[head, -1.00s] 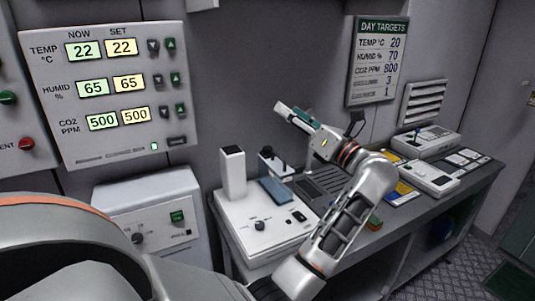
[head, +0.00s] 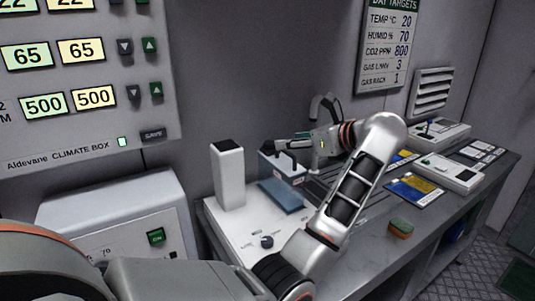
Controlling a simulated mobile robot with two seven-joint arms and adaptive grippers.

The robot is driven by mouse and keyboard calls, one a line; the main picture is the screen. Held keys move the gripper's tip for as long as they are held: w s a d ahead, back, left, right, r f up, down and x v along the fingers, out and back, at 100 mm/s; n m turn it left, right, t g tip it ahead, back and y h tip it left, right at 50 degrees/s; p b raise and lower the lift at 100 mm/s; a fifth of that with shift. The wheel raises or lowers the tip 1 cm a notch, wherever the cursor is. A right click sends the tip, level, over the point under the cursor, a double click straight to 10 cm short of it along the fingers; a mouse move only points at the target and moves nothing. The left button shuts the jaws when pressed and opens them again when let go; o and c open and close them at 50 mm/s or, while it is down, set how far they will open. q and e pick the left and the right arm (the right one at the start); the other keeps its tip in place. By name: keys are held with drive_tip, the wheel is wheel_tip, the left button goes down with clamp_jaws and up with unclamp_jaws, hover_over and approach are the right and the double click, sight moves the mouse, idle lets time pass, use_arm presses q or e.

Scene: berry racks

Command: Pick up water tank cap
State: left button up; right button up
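The water tank (head: 283,166) is a clear bluish box at the back of a white bench unit, beside a white upright block. A dark cap (head: 268,148) shows at its top left. My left arm enters from the lower left, bends at the right and reaches back leftward. My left gripper (head: 284,144) is over the tank's top, close to the cap. It is seen side-on and small, so whether its fingers are open or touch the cap cannot be told. My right gripper is not in view.
A white block (head: 228,174) stands close left of the tank. A blue pad (head: 281,195) lies in front of it. A sponge (head: 400,228) and a blue-yellow card (head: 414,189) lie on the bench at right. A climate box panel (head: 80,75) fills the upper left.

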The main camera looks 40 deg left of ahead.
sight(271, 142)
use_arm(q)
drive_tip(key=shift+x, duration=1.15)
drive_tip(key=x, duration=0.5)
drive_tip(key=shift+s+a, duration=0.2)
drive_tip(key=shift+a, duration=0.2)
drive_tip(key=shift+c, duration=0.4)
drive_tip(key=c, duration=0.9)
